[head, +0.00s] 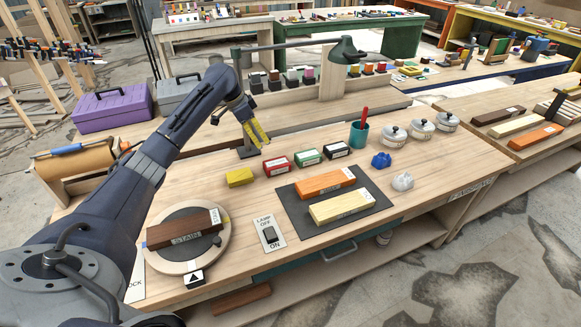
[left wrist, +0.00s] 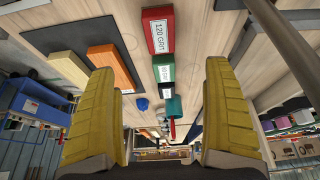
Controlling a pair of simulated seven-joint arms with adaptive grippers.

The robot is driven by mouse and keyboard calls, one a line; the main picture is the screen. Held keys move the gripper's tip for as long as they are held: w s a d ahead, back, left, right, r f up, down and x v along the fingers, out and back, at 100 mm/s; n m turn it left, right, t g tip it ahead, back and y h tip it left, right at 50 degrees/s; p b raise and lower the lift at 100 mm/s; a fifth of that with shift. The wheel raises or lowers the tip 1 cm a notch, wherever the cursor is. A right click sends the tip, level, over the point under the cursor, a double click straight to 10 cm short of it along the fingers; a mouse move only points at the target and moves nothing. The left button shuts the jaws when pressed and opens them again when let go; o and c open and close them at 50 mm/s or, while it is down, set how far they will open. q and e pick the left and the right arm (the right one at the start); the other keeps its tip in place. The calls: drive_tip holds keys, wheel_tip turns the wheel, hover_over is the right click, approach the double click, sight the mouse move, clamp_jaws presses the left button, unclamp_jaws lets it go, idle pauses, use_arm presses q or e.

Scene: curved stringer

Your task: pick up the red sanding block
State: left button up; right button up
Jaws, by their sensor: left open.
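The red sanding block (head: 277,165) lies on the workbench, in a row with a green block (head: 309,154) and a dark block (head: 336,146) to its right. In the left wrist view the red block (left wrist: 158,32) shows its white "120 GRIT" label, with the green block (left wrist: 163,69) beyond it. My left gripper (head: 258,134) has yellow fingers and is in the air above and behind the red block, apart from it. In the left wrist view the gripper (left wrist: 163,120) is open with nothing between its fingers. My right gripper is not in view.
A yellow block (head: 240,177) lies left of the red one. A dark mat (head: 290,200) holds an orange and a pale wood piece. A teal cup (head: 359,135), blue item (head: 381,160) and lidded pots (head: 395,135) stand to the right. A lamp (head: 345,50) arches behind.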

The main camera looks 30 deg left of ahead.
sight(276, 162)
use_arm(q)
drive_tip(key=x, duration=1.2)
drive_tip(key=shift+d+f, duration=0.1)
drive_tip(key=shift+f, duration=0.1)
drive_tip(key=shift+x, duration=2.35)
drive_tip(key=shift+f, duration=0.25)
drive_tip(key=c, duration=1.4)
drive_tip(key=shift+o, duration=0.2)
drive_tip(key=shift+r, duration=0.1)
wheel_tip(276, 162, up, 20)
drive_tip(key=shift+r, duration=0.2)
